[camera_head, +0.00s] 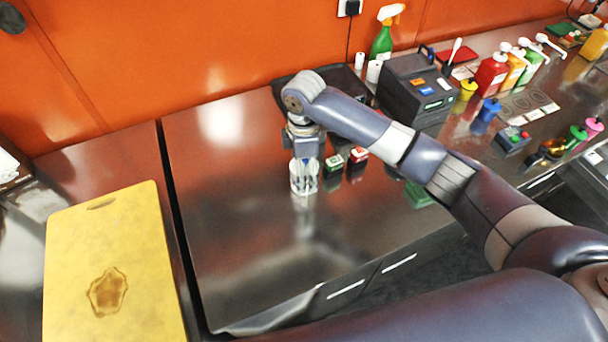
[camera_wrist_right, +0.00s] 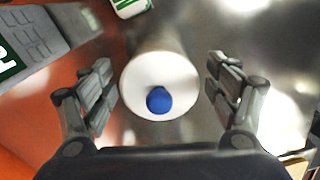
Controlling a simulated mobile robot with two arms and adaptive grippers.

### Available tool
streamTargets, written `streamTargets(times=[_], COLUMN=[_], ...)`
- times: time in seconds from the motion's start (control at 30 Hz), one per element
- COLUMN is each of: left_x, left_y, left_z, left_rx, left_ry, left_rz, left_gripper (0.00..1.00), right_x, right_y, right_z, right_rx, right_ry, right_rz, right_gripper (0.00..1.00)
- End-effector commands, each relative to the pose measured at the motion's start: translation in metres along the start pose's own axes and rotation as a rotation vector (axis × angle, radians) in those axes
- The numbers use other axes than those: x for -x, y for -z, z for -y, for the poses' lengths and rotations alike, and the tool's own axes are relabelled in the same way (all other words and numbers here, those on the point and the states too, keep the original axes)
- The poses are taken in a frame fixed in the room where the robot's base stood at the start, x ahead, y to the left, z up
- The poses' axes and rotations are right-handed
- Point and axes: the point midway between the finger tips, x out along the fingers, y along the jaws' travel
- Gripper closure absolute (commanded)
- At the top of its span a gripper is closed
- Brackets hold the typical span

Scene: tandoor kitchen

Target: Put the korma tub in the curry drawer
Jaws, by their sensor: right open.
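My right gripper (camera_head: 304,168) points down over a white round tub (camera_head: 303,187) on the steel counter. In the right wrist view the tub (camera_wrist_right: 143,88), with a blue knob (camera_wrist_right: 158,100) on top, sits between the open fingers, with a gap on each side. I cannot read a label, so I cannot tell if it is the korma tub. Two small red and green labelled items, one (camera_head: 334,162) and another (camera_head: 358,155), stand just right of it. Drawer fronts with pale handles (camera_head: 345,291) are below the counter edge, shut; I cannot tell which is the curry drawer. My left gripper is out of view.
A yellow cutting board (camera_head: 110,235) lies at the left. A dark till-like machine (camera_head: 412,90), a green spray bottle (camera_head: 382,42) and red sauce bottle (camera_head: 490,75) stand at the back. The counter (camera_head: 230,210) left of the tub is clear.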

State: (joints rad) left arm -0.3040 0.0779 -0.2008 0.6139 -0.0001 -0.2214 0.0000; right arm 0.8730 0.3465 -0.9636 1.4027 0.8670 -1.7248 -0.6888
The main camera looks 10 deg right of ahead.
Motion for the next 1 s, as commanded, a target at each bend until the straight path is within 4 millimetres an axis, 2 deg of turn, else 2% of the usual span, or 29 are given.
streamTargets(times=[0.07,0.2,0.47,0.5,0.57,0.73,0.77,1.0], left_x=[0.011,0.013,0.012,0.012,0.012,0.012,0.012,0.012], left_y=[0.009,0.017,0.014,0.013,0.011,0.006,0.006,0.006], left_z=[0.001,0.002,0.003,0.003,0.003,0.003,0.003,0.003], left_rx=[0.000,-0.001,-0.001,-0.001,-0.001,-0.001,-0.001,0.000], left_ry=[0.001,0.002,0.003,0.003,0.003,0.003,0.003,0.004], left_rz=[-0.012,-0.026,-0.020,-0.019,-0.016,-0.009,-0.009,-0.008], left_gripper=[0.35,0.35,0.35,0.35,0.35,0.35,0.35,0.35], right_x=[-0.010,-0.029,-0.035,-0.035,-0.035,-0.035,-0.035,-0.034], right_y=[0.000,0.000,0.000,0.000,0.000,0.000,0.000,0.000], right_z=[0.001,0.001,0.000,0.000,0.000,0.000,0.000,0.000], right_rx=[0.000,0.000,0.001,0.001,0.001,0.001,0.001,0.001], right_ry=[0.005,0.003,0.000,0.000,0.000,0.000,0.000,-0.001], right_rz=[0.001,0.001,0.000,0.000,0.000,0.000,0.000,-0.001], right_gripper=[0.19,0.19,0.19,0.21,0.35,0.73,0.77,0.77])
